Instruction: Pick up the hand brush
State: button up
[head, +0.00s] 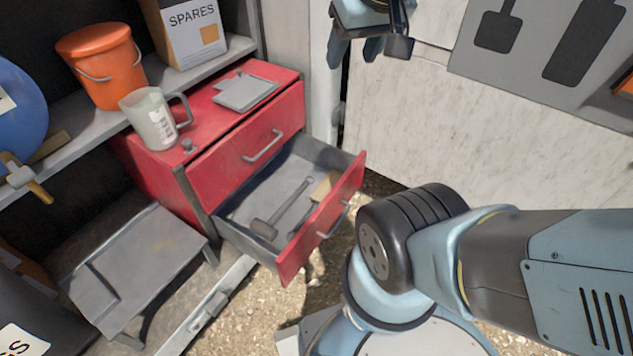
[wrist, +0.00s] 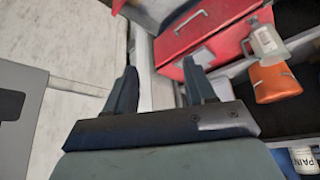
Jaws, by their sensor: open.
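I cannot make out a hand brush for certain. The open drawer (head: 286,262) of the red cabinet holds a grey hammer-like tool (head: 265,228), a tan block-shaped piece (head: 325,185) and a dark narrow item, partly hidden by the drawer front. The tan piece may be part of a brush, but its shape is too small to tell. My gripper (head: 372,45) is high at the top of the head view, above and to the right of the drawer and apart from it. In the wrist view, my gripper (wrist: 160,88) has its two fingers spread with nothing between them.
The red cabinet (head: 150,180) carries a mug (head: 152,122) and a grey flat plate (head: 245,92). An orange bucket (head: 97,68) and a SPARES box (head: 188,30) stand on the shelf behind. A grey step stool (head: 150,255) is at left. A pale wall (head: 430,125) stands behind my gripper.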

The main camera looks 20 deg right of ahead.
jog(key=w+a+f+m+g, duration=0.3)
jog(key=w+f+m+g, duration=0.25)
jog(key=w+f, duration=1.45)
jog(key=m+g+h, duration=0.2)
jog(key=m+g, duration=0.1)
jog(key=m, duration=0.2)
send_over(314, 205)
jog(key=w+a, duration=0.1)
jog(key=a, duration=0.1)
jog(key=shift+t, duration=0.25)
notch_tip(314, 205, down, 40)
jog(key=shift+w+d+r, duration=0.1)
jog(key=shift+w+d, duration=0.05)
jog(key=shift+d+x, duration=0.15)
jog(key=shift+x, duration=1.2)
jog(key=shift+d+x, duration=0.2)
jog(key=shift+x, duration=1.15)
jog(key=shift+r, duration=0.1)
jog(key=shift+c, duration=0.2)
grip_shut()
